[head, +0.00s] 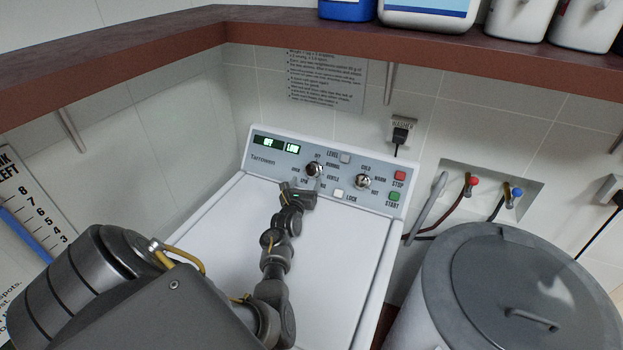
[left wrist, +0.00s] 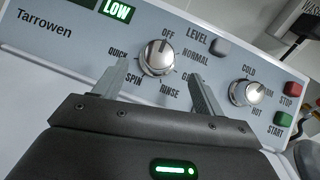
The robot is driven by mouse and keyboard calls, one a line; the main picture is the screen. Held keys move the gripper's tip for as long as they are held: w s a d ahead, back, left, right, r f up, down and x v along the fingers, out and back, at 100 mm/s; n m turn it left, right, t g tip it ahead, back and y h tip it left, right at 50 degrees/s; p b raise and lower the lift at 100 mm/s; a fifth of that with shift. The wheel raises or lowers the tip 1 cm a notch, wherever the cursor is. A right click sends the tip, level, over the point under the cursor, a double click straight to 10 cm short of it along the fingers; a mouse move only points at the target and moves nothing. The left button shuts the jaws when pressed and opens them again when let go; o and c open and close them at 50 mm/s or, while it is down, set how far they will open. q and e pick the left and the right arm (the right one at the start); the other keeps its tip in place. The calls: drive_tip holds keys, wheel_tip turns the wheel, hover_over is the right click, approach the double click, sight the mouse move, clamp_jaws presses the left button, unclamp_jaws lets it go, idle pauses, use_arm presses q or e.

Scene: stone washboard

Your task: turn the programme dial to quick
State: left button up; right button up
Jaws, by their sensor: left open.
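The programme dial (head: 314,170) is a silver knob on the washer's sloped control panel (head: 270,155). In the left wrist view the dial (left wrist: 157,58) has OFF above it, QUICK to its upper left, SPIN and RINSE below and NORMAL to its right. The panel display reads OFF and LOW. My left gripper (head: 298,187) is open in front of the dial. In the left wrist view its fingers (left wrist: 160,72) stand either side of the dial, apart from it, with nothing between them. Whether the fingertips reach the knob's depth is unclear. My right gripper is not seen.
A second silver dial (head: 363,181) for temperature sits right of the programme dial. Red stop (head: 399,176) and green start (head: 394,196) buttons are at the panel's right end. A shelf (head: 430,50) runs above. A grey-lidded bin (head: 510,280) stands at right.

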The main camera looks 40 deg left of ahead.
sight(311, 171)
use_arm(q)
drive_tip(key=b+x, duration=0.1)
drive_tip(key=x, duration=0.1)
drive_tip(key=b+x, duration=0.3)
drive_tip(key=shift+w+a+f, duration=0.1)
drive_tip(key=shift+w+f, duration=0.2)
drive_tip(key=shift+f, duration=0.05)
drive_tip(key=shift+w+a+r+b, duration=0.3)
drive_tip(key=shift+w, duration=0.25)
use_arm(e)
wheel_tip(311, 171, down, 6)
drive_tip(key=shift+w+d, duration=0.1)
use_arm(q)
drive_tip(key=c, duration=1)
drive_tip(key=shift+d, duration=0.1)
